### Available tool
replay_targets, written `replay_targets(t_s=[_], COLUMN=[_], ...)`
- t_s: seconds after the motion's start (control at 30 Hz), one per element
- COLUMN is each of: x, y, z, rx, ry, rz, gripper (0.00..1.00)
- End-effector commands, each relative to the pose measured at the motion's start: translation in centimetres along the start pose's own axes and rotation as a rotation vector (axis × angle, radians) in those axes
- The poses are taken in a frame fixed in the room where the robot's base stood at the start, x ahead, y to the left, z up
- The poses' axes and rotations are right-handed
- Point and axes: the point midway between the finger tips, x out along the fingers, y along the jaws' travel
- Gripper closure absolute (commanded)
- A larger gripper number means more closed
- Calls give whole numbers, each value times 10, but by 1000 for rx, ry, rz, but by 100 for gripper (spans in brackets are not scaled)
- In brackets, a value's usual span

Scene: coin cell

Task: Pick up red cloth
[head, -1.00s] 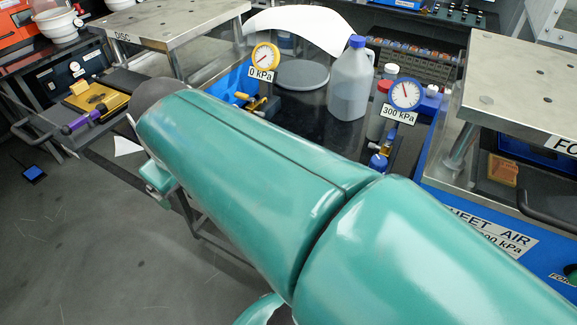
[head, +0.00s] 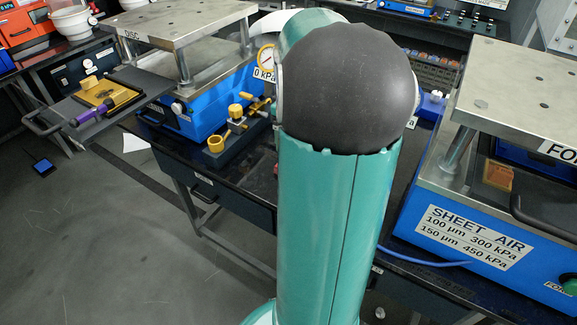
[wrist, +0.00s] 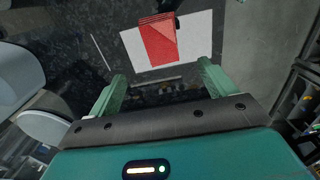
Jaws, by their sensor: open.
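The red cloth (wrist: 160,47) shows in the wrist view as a folded red piece, lying partly on a white sheet (wrist: 192,43) on the dark speckled surface. A dark object touches or overlaps its upper right corner. My gripper (wrist: 159,83) is open, its two green fingers wide apart. The cloth lies beyond the fingertips, centred between them in the picture, and nothing is between the fingers. In the head view my teal arm blocks the middle of the table, and neither the cloth nor my gripper shows there.
A blue press with a metal top (head: 180,25) stands at left, with brass fittings (head: 237,122) beside it. Another blue press labelled SHEET AIR (head: 470,235) stands at right. A tray with a purple-handled brass tool (head: 105,97) juts out at far left. Grey floor is open at lower left.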

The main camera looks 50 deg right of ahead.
Motion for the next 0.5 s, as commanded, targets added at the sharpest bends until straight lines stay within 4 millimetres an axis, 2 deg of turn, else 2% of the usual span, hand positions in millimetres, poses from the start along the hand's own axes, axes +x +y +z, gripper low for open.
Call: replay_targets(t_s=[0.03,0.2,0.5], x=[12,43,70], y=[-1,-1,-2], z=[1,2,2], rx=[0,3,3], ry=[-3,-1,0], rz=[-4,-2,-1], gripper=[16,16,16])
